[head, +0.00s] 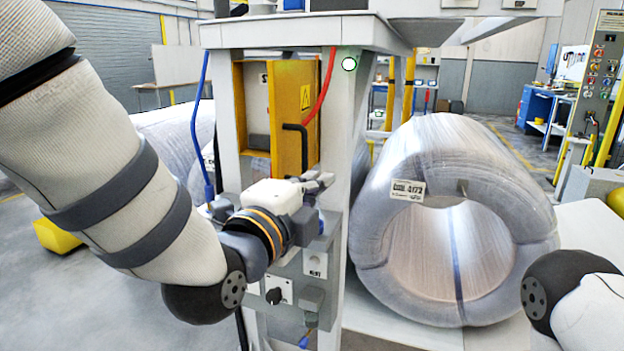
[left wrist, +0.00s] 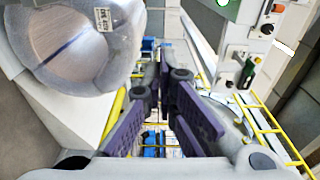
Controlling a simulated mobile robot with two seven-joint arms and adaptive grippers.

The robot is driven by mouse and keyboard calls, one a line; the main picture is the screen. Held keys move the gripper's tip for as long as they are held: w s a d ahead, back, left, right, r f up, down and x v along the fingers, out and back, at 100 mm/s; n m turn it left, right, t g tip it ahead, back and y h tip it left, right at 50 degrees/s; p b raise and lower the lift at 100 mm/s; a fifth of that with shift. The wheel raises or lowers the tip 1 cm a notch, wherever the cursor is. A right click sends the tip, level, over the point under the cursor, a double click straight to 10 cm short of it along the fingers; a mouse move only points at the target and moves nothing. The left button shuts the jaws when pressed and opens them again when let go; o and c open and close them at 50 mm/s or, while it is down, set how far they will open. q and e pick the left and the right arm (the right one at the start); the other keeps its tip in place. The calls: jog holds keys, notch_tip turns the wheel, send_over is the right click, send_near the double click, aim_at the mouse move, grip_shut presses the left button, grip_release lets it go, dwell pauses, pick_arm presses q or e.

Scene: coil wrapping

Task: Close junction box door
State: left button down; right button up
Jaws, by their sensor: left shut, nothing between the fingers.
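The yellow junction box (head: 239,108) is fixed in the grey frame left of centre in the head view. Its door (head: 288,118), with a warning triangle and a black handle (head: 296,128), stands open at an angle, and grey inside shows to its left. My left gripper (head: 322,182) is shut and empty, just below and right of the door's lower edge, apparently apart from it. In the left wrist view the purple-padded fingers (left wrist: 163,78) show, but the box is not visible. Only a link of my right arm shows at the lower right; its gripper is out of view.
A large wrapped coil (head: 385,235) lies right of the frame. A red cable (head: 327,85) hangs beside the door, and a blue cable (head: 198,125) runs down the left post (head: 228,150). A control panel (head: 603,75) stands at the far right.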

pick_arm(q)
jog(key=w+b, duration=0.1)
jog(key=w, duration=0.8)
jog(key=shift+w, duration=0.4)
pick_arm(e)
jog(key=shift+s+f+g, duration=0.5)
jog(key=shift+s+f, duration=0.4)
jog(key=shift+f, duration=0.05)
